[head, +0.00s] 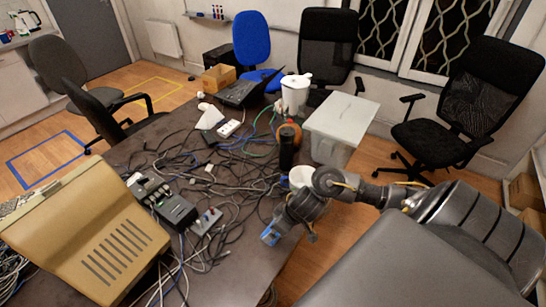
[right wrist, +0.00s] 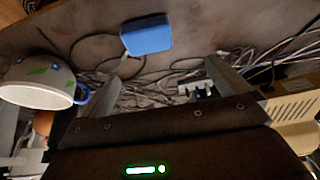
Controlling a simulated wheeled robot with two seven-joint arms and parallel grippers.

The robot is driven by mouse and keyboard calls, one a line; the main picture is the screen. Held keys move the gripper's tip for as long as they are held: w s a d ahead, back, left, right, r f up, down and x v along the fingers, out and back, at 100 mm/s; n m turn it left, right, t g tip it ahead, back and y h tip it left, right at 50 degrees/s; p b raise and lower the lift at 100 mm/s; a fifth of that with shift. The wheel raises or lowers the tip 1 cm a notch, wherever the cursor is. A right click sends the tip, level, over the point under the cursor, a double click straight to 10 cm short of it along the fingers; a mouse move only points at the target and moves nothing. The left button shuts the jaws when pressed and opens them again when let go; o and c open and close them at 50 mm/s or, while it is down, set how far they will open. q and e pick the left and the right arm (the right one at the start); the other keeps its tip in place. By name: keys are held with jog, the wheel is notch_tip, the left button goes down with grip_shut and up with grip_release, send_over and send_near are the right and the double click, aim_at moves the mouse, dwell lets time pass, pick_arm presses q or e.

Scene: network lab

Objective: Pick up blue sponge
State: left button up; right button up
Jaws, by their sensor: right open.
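The blue sponge (right wrist: 147,36) lies on the dark table in the right wrist view, just beyond my right gripper's fingertips and nearer the left finger. In the head view a small patch of the sponge (head: 269,236) shows beside my right gripper (head: 280,232), near the table's edge; the wrist hides part of it. My right gripper also shows in the right wrist view (right wrist: 170,62), its fingers spread with nothing between them. Whether a finger touches the sponge I cannot tell. My left gripper is not in view.
A white mug with blue and green patches (right wrist: 38,85) stands close on the left in the right wrist view. Tangled cables (head: 235,185) cover much of the table. A dark cylinder (head: 287,148), a white lidded box (head: 340,120) and a tan device (head: 85,240) stand around.

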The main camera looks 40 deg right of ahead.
jog(key=f, duration=0.1)
jog(key=w+d+f+b, duration=0.1)
jog(key=f, duration=0.1)
jog(key=f+b, duration=0.1)
jog(key=shift+w+d+f, duration=0.35)
jog(key=shift+w, duration=0.05)
jog(key=shift+g, duration=0.3)
jog(key=shift+s+b+x, duration=0.15)
jog(key=shift+b+x, duration=0.3)
jog(key=shift+x, duration=0.85)
jog(key=shift+s+b+x, duration=0.15)
jog(key=shift+b+x, duration=0.25)
jog(key=shift+x, duration=0.95)
jog(key=shift+a, duration=0.1)
jog(key=shift+c, duration=0.4)
jog(key=c, duration=0.9)
